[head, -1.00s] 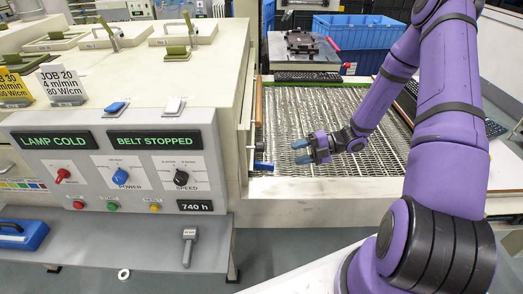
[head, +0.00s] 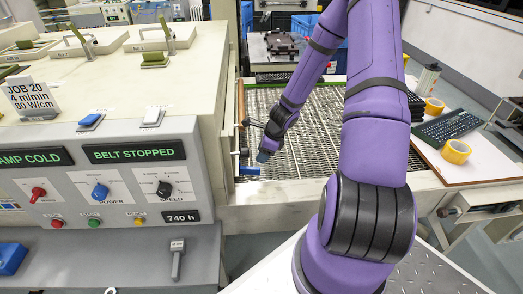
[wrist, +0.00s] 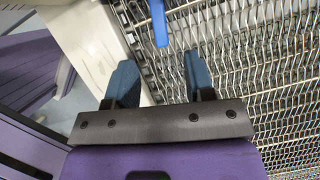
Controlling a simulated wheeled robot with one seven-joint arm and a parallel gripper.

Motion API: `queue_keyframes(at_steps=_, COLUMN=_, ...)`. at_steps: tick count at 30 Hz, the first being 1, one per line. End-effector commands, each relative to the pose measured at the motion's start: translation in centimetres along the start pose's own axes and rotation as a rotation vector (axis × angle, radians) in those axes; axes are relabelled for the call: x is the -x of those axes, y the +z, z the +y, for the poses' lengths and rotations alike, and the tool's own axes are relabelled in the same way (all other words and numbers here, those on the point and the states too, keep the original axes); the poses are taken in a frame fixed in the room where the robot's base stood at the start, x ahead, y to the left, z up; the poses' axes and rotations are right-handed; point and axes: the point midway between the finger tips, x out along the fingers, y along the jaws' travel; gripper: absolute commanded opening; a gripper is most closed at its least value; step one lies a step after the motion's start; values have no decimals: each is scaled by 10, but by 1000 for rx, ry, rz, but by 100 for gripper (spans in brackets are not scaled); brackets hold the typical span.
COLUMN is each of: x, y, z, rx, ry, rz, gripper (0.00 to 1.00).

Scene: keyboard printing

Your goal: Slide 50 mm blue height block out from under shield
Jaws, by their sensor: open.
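A small blue block (head: 249,170) lies at the left edge of the mesh belt, beside the cream machine housing. In the wrist view a blue bar (wrist: 159,22), which looks like this block, comes in from the top edge, ahead of and between my finger lines. My gripper (head: 264,152) is just above and right of the block in the head view. In the wrist view its two dark blue fingers (wrist: 158,72) are apart with only mesh between them. I cannot clearly pick out the shield; the block's far end is out of the wrist view.
The mesh belt (head: 320,130) is mostly bare to the right of my gripper. A cream frame edge (wrist: 95,40) runs close by my left finger. A table with a keyboard (head: 449,128) and yellow tape rolls (head: 456,151) stands at the right.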

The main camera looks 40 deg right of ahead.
Motion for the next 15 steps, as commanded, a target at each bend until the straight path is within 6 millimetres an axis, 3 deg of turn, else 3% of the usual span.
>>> queue_keyframes(at_steps=15, x=-67, y=0, z=1, rx=-4, ry=4, rz=-2, gripper=49)
